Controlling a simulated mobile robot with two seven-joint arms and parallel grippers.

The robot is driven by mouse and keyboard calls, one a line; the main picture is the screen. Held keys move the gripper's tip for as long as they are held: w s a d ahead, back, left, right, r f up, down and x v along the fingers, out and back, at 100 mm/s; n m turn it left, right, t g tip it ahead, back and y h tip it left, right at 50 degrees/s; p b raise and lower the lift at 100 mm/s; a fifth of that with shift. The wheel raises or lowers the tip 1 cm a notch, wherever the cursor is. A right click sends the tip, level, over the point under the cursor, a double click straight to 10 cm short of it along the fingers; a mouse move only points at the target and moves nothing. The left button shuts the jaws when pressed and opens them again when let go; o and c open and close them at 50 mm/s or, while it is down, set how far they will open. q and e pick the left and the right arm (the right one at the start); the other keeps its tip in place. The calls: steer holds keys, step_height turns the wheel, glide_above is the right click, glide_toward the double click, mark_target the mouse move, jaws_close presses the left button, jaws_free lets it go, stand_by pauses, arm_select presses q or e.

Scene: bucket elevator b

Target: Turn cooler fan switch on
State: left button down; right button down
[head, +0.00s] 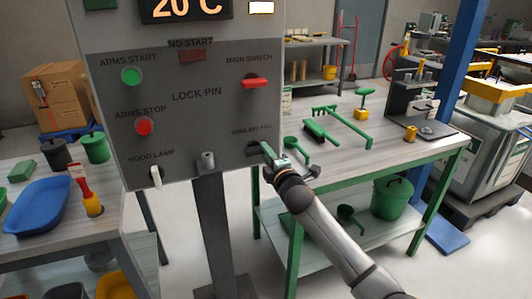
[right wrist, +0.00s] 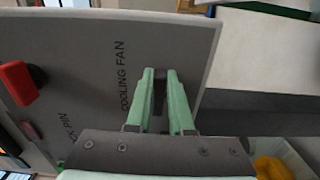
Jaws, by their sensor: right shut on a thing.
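The grey control panel (head: 200,120) stands in front of me and carries the cooling fan switch (head: 251,149) at its lower right, under a small label. The label reads COOLING FAN in the right wrist view. My right gripper (head: 267,150) reaches the panel from the right, with its green fingers at the switch. In the right wrist view the fingers (right wrist: 160,78) are on either side of the dark switch (right wrist: 160,88), shut on it. The fingers hide much of the switch, so I cannot tell its position. My left gripper is not in view.
Other controls share the panel: the red main switch (head: 256,82), green arms start button (head: 132,76), red arms stop button (head: 144,126), white hood lamp lever (head: 156,176) and lock pin (head: 208,160). A table (head: 385,150) with green tools stands behind my right arm.

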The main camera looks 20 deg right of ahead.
steer(key=c, duration=0.8)
jaws_free()
steer(key=s, duration=1.2)
steer(key=shift+s+d+p, duration=0.2)
steer(key=shift+s+p, duration=0.05)
steer(key=shift+p, duration=0.05)
steer(key=s+a+f+m+g+y+p, duration=0.1)
steer(key=s+a+f+m+g+p, duration=0.15)
steer(key=s+f, duration=0.4)
steer(key=s+a+f+m+g+p, duration=0.15)
steer(key=s+f+m, duration=0.25)
steer(key=f, duration=0.5)
steer(key=s+a+f+m+g, duration=0.1)
steer(key=s+f+m, duration=0.2)
steer(key=s, duration=0.3)
steer(key=s+f+m+g+p, duration=0.1)
steer(key=s+f+m+g, duration=0.1)
steer(key=s, duration=0.5)
steer(key=s+a+f+m+g, duration=0.1)
steer(key=s+f+m, duration=0.3)
steer(key=s+f, duration=0.1)
steer(key=shift+s+a+f+m+g+y, duration=0.3)
steer(key=shift+s+f+m+g+y, duration=0.1)
steer(key=shift+s, duration=0.4)
